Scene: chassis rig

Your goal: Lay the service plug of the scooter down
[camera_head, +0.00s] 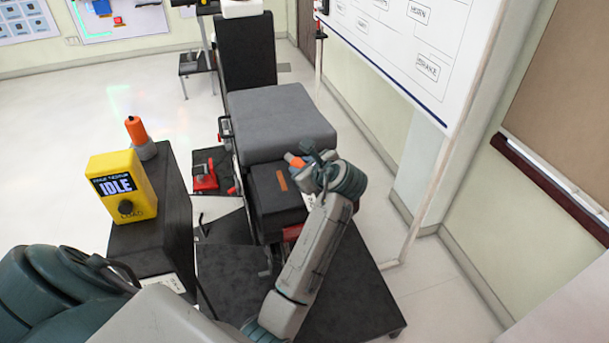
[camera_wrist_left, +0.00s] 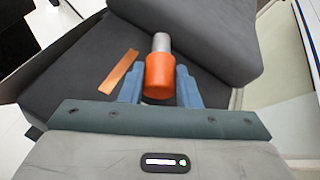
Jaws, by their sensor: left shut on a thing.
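The service plug, an orange cylinder with a grey end, shows in the left wrist view (camera_wrist_left: 160,75) between the two blue-grey fingers of my left gripper (camera_wrist_left: 160,88). The gripper is shut on it. In the head view my left gripper (camera_head: 308,168) is over the dark box-shaped part of the scooter (camera_head: 275,208), beside the grey seat block (camera_head: 275,122). Only a small orange piece of the plug (camera_head: 293,160) shows there; the gripper hides the rest. I cannot tell whether the plug touches the surface below. My right gripper is not in view.
An orange strip (camera_head: 281,180) lies on the dark box. At left, a black cabinet (camera_head: 160,245) carries a yellow unit reading IDLE (camera_head: 122,187) and an orange, grey-based object (camera_head: 139,137). A red item (camera_head: 205,178) sits low beside the scooter. A whiteboard (camera_head: 410,45) stands at right.

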